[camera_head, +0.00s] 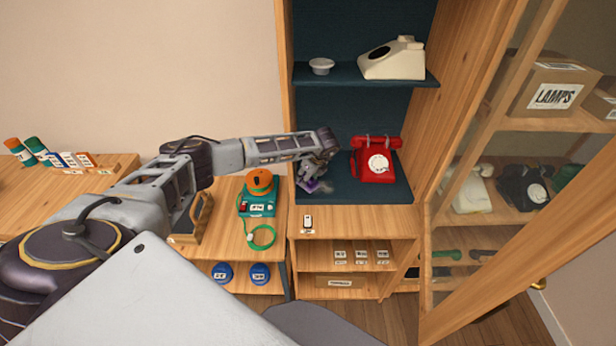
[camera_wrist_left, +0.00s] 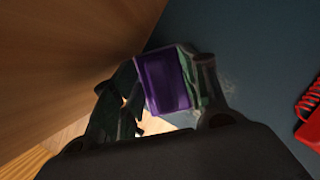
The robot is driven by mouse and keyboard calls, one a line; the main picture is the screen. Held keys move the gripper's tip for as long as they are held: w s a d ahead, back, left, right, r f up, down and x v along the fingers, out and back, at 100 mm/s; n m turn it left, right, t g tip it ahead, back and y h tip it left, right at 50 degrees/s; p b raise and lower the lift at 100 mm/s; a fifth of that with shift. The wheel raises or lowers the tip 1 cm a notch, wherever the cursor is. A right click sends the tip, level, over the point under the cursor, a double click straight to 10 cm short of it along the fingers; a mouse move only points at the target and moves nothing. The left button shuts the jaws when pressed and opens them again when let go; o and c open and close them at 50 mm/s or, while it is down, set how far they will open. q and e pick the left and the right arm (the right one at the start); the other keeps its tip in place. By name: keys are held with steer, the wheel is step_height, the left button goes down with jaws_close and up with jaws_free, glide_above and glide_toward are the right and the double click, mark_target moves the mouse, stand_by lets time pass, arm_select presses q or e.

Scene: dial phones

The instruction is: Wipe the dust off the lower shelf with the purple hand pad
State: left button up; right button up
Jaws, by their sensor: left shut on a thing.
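The purple hand pad (camera_wrist_left: 165,80) is held between the fingers of my left gripper (camera_wrist_left: 158,95), which is shut on it. In the head view my left gripper (camera_head: 312,176) reaches into the cabinet at the left end of the lower shelf (camera_head: 345,195), with the purple pad (camera_head: 314,186) low at the shelf surface. I cannot tell whether the pad touches the shelf. A pale dust patch (camera_head: 328,187) shows just right of the pad; it also shows in the wrist view (camera_wrist_left: 228,84). My right gripper is out of view.
A red dial phone (camera_head: 376,162) stands on the lower shelf, right of my gripper. The cabinet's left side wall (camera_head: 284,60) is close to my gripper. The glass door (camera_head: 500,130) stands open at right.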

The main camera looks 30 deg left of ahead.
mark_target(315, 180)
arm_select(q)
steer(key=shift+s+a+f+b, duration=0.15)
steer(key=shift+a+f+b, duration=0.2)
steer(key=shift+f, duration=0.3)
steer(key=shift+s+a+f+b, duration=0.15)
steer(key=shift+a+f+b, duration=0.1)
steer(key=shift+f+b, duration=0.25)
stand_by(0.4)
steer(key=shift+d+f, duration=0.1)
steer(key=shift+w+d+b, duration=0.65)
steer(key=shift+w+d, duration=0.1)
steer(key=shift+d, duration=0.35)
steer(key=shift+w+d+r, duration=0.25)
steer(key=shift+w+d, duration=0.15)
steer(key=shift+d, duration=0.25)
steer(key=shift+w+d, duration=0.1)
steer(key=shift+w+d+r+b, duration=0.1)
steer(key=shift+w+d+b, duration=0.35)
steer(key=shift+d+b, duration=0.25)
steer(key=shift+w+d+r+b, duration=0.1)
steer(key=shift+w+d+b, duration=0.4)
steer(key=shift+d, duration=0.3)
steer(key=shift+w+d+b, duration=0.45)
steer(key=shift+d+b, duration=0.2)
steer(key=shift+d, duration=0.15)
steer(key=shift+w+d+b, duration=0.45)
steer(key=shift+d+b, duration=0.15)
steer(key=shift+d, duration=0.15)
